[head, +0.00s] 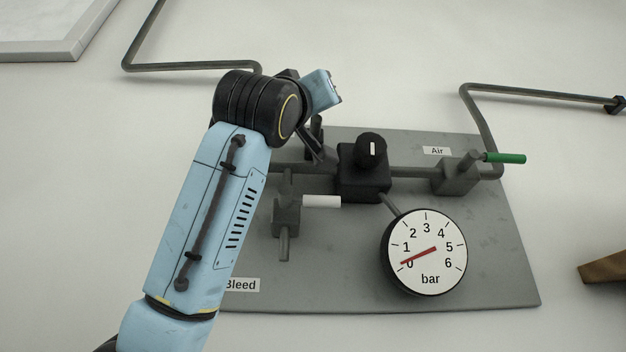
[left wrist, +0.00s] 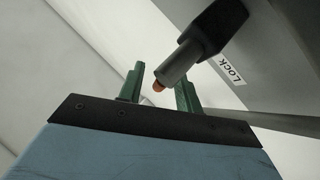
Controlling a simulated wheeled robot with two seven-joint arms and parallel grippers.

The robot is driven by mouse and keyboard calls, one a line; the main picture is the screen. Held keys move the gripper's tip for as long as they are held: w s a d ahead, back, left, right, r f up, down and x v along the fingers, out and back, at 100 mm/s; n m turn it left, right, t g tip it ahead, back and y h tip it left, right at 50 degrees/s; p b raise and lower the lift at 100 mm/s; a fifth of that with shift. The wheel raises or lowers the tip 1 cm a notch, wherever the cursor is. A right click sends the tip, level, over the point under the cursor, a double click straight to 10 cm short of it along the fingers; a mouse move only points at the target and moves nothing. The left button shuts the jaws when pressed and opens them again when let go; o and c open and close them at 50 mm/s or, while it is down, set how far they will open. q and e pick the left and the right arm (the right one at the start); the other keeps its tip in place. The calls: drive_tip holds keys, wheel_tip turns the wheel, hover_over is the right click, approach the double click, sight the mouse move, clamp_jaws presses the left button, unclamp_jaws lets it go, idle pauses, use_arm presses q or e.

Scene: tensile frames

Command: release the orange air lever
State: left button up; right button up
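The lever at the valve labelled Air is green (head: 505,158), not orange, and sticks out to the right from its grey valve body (head: 457,178). In the left wrist view an orange tip (left wrist: 158,86) shows at the end of a dark grey cylinder (left wrist: 181,62) beside a Lock label. My left gripper (left wrist: 160,77) has its two green fingers apart, with the orange tip between them in the picture; I cannot tell whether they touch it. In the head view my left arm hides the fingers. My right gripper is not in view.
The grey panel (head: 500,270) carries a round gauge (head: 428,252) with its red needle near 0, a black knob (head: 371,148) and a white lever (head: 322,201) near the Bleed side. Bent pipes (head: 540,92) run off the panel. A brown object (head: 605,268) is at the right edge.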

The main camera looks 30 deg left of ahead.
use_arm(q)
drive_tip(key=shift+c, duration=0.2)
clamp_jaws()
drive_tip(key=shift+w+d+m+g+h, duration=0.15)
drive_tip(key=shift+m+g+h, duration=0.25)
drive_tip(key=shift+m+h, duration=1.05)
drive_tip(key=shift+o, duration=0.2)
unclamp_jaws()
drive_tip(key=shift+s+f, duration=0.3)
drive_tip(key=b+v, duration=0.7)
drive_tip(key=v, duration=0.5)
drive_tip(key=shift+s, duration=0.3)
